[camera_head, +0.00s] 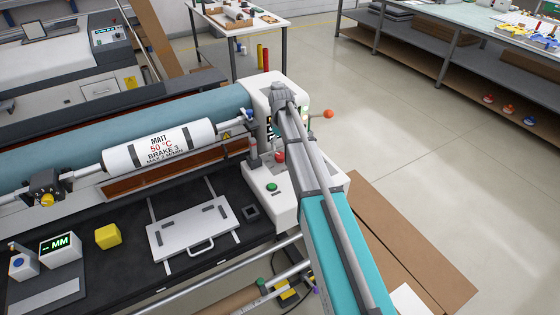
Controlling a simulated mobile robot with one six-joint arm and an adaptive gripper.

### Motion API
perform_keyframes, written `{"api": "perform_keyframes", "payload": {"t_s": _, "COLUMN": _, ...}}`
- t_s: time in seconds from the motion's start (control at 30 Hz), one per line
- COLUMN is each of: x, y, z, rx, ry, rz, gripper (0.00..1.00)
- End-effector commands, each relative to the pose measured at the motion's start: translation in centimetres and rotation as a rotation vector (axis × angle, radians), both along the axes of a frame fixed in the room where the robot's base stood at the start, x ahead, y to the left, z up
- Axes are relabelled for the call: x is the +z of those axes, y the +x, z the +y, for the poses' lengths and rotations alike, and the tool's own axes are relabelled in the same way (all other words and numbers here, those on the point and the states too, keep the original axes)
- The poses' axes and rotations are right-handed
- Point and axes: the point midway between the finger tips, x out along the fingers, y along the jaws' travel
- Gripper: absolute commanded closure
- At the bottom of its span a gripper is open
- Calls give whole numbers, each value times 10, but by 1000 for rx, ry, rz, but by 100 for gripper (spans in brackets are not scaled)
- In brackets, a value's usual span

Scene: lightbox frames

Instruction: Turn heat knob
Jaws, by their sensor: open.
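A red button (280,156) and a green button (271,188) sit on the lower part of this housing. I cannot make out a heat knob; my arm covers much of the panel. My arm runs from the lower right up to the housing, its grey wrist end in front of the housing's top. My gripper's fingers are hidden, so I cannot see whether they touch anything.
An orange ball-ended lever (328,114) sticks out right of the housing. A white plate with a handle (195,228), a yellow block (108,236) and a small display box (61,247) rest on the black bed.

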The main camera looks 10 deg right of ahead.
Motion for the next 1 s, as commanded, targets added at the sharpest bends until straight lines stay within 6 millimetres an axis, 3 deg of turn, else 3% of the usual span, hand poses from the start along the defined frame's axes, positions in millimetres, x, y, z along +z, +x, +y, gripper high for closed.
{"api": "perform_keyframes", "payload": {"t_s": 0.6, "x": -50, "y": 0, "z": -2, "rx": -2, "ry": 0, "rz": 0, "gripper": 4}}
{"api": "perform_keyframes", "payload": {"t_s": 1.0, "x": -67, "y": 0, "z": -3, "rx": -3, "ry": 0, "rz": 0, "gripper": 4}}
